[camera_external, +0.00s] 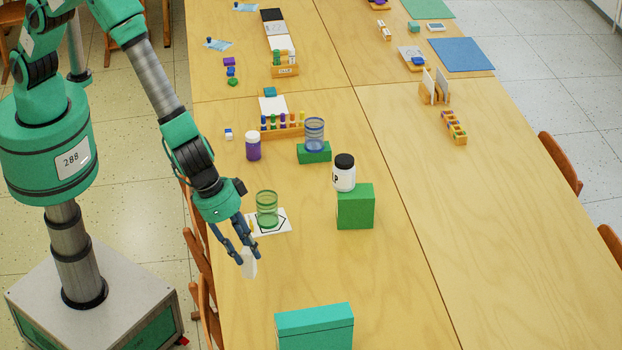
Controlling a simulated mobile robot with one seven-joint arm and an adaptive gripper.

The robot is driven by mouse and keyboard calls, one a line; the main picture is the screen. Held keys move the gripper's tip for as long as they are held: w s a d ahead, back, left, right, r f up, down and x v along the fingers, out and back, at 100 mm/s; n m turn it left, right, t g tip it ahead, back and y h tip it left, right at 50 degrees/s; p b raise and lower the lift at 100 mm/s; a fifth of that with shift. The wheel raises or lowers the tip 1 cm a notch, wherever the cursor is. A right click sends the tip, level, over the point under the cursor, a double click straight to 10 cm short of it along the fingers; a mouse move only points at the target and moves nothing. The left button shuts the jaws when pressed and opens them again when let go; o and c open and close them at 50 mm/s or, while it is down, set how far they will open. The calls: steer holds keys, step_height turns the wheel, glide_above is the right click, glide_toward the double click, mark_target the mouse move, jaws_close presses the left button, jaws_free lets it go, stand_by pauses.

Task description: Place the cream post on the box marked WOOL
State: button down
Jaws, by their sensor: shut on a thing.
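My gripper (248,257) is shut on a small cream post (249,268), which points down from the fingertips near the table's left side. I cannot tell whether the post's lower end touches the table. No WOOL marking is readable on any box. A teal box (315,329) lies at the front, to the right of and nearer than my gripper. A green box (355,207) stands right of my gripper, with a black-lidded white jar (344,175) at its back left edge. A smaller green box (314,153) farther back bears a blue glass (315,133).
A green glass (267,209) stands on a white card (280,222) just behind my gripper. A purple bottle (253,147) and a wooden rack of coloured pieces (283,131) are farther back. The table (410,270) is clear between the teal and green boxes and to the right.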

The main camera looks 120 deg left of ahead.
steer(key=shift+w, duration=0.15)
steer(key=w+f+p, duration=0.1)
steer(key=w+p, duration=0.2)
steer(key=w, duration=1.2)
steer(key=shift+w+d+f+p, duration=0.2)
steer(key=shift+w+d+p, duration=0.05)
steer(key=shift+w+p, duration=0.15)
steer(key=shift+f, duration=0.1)
steer(key=shift+f+p, duration=0.55)
steer(key=shift+f, duration=1.1)
steer(key=shift+f, duration=0.15)
steer(key=c, duration=1.3)
jaws_free()
